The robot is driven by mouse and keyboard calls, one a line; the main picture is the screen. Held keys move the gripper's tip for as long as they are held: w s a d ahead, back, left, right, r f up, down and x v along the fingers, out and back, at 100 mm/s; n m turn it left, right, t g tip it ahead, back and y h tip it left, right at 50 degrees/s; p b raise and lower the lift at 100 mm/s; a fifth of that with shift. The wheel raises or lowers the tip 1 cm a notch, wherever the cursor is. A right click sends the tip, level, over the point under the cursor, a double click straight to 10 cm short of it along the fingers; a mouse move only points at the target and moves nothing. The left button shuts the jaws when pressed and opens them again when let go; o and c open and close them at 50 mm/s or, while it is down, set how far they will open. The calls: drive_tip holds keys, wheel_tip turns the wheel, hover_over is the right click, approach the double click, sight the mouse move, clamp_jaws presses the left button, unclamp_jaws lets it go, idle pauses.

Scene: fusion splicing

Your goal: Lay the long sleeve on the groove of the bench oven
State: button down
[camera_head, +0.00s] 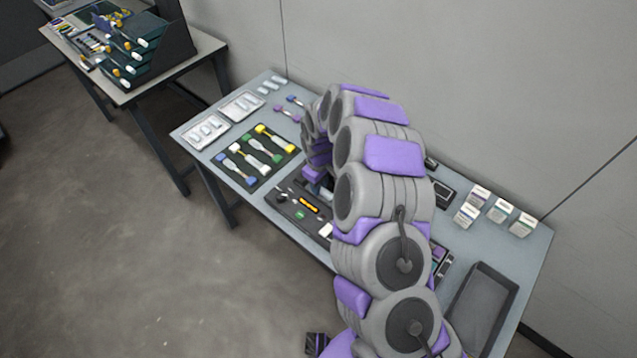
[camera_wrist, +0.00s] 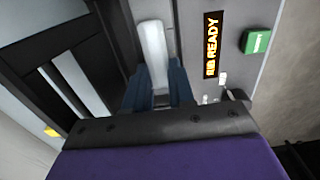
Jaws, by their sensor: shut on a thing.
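My gripper (camera_wrist: 158,85) has blue fingers shut on the long sleeve (camera_wrist: 153,42), a whitish rounded piece that sticks out ahead of the fingertips in the wrist view. The bench oven (camera_wrist: 190,22) is the grey-topped unit beside and under it, with a lit READY display (camera_wrist: 212,45) and a green button (camera_wrist: 258,41). In the head view the oven's orange display (camera_head: 308,206) shows on the bench, and my arm hides the sleeve and most of my gripper. The groove is not clearly seen, and I cannot tell whether the sleeve touches it.
A dark mat (camera_head: 236,150) with several coloured-end tools lies left of the oven. White trays (camera_head: 207,131) stand at the bench's far left. Several small boxes (camera_head: 500,211) and an empty dark tray (camera_head: 482,308) are to the right. A wall runs behind the bench.

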drive_tip(key=c, duration=1)
unclamp_jaws()
drive_tip(key=shift+s+a, duration=0.15)
drive_tip(key=shift+a, duration=0.05)
drive_tip(key=shift+o, duration=0.2)
drive_tip(key=shift+w+r, duration=0.1)
drive_tip(key=shift+w, duration=0.15)
drive_tip(key=shift+r, duration=0.35)
wheel_tip(320, 180, up, 12)
drive_tip(key=p, duration=0.2)
drive_tip(key=shift+p, duration=0.3)
drive_tip(key=shift+s+r, duration=0.15)
